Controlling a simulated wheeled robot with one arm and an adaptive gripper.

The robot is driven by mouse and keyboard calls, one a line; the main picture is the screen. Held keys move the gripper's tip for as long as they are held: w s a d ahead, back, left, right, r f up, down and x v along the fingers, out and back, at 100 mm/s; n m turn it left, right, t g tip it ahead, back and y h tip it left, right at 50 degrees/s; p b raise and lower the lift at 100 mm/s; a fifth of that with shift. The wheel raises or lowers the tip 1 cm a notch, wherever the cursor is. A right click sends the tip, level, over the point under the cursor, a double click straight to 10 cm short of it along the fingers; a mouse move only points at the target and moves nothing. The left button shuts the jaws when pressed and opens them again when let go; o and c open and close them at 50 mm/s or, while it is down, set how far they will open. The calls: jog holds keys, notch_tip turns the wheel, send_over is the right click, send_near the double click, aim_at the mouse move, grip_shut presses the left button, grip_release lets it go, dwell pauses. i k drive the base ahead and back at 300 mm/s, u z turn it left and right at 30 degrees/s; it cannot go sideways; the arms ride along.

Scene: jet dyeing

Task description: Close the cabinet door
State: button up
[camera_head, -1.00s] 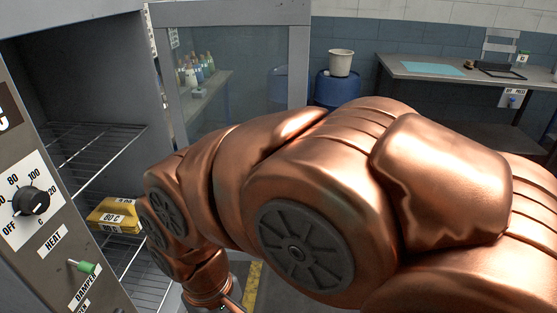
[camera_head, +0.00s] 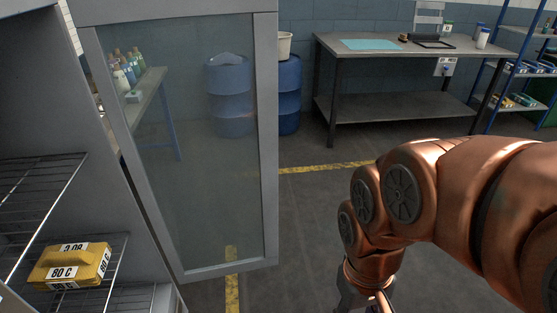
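The cabinet door (camera_head: 266,140) is a grey frame with a large glass pane. It stands wide open, hinged at the right side of the cabinet (camera_head: 125,205).
A workbench (camera_head: 335,42) with a teal mat stands at the back right. Blue barrels (camera_head: 290,95) stand behind the door, one with a white bucket (camera_head: 284,44) on top. A blue shelf rack (camera_head: 497,85) is at far right. Floor between door and workbench is clear.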

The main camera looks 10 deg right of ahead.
aim_at(86, 15)
jog(key=z, duration=0.6)
jog(key=i, duration=3.5)
jog(key=u, duration=4.5)
